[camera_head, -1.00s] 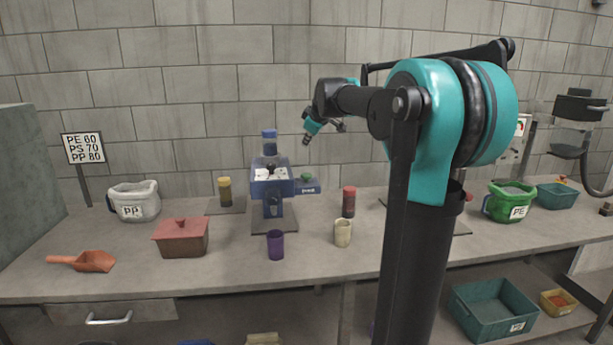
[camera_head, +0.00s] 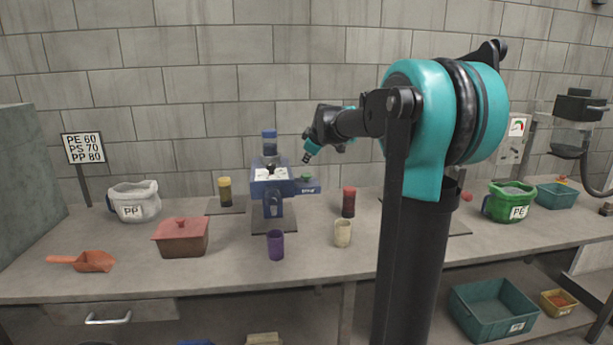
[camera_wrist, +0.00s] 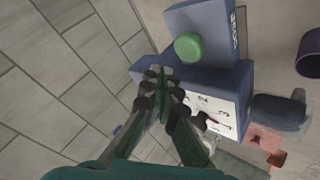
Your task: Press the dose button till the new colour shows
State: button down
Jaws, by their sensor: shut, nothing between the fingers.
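The blue dosing machine (camera_head: 271,190) stands upright on a dark plate near the middle of the bench. Its green dose button (camera_head: 306,177) sits on top of a blue side arm at its right. In the wrist view the round green button (camera_wrist: 189,46) shows whole, on the blue block. My gripper (camera_head: 307,158) is shut and empty, pointing down just above the button and apart from it.
A purple cup (camera_head: 275,245), a cream cup (camera_head: 342,233) and a red-filled jar (camera_head: 348,202) stand in front and right of the machine. A yellow-topped jar (camera_head: 225,191) and a red-brown lidded box (camera_head: 181,238) are at its left.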

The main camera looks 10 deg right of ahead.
aim_at(307, 175)
jog(key=shift+f, duration=1.1)
jog(key=shift+f, duration=0.15)
dwell(0.6)
jog(key=shift+f, duration=0.3)
jog(key=shift+f, duration=0.75)
dwell(1.0)
dwell(0.4)
jog(key=shift+r, duration=1.2)
jog(key=shift+r, duration=0.1)
jog(key=shift+r, duration=2.4)
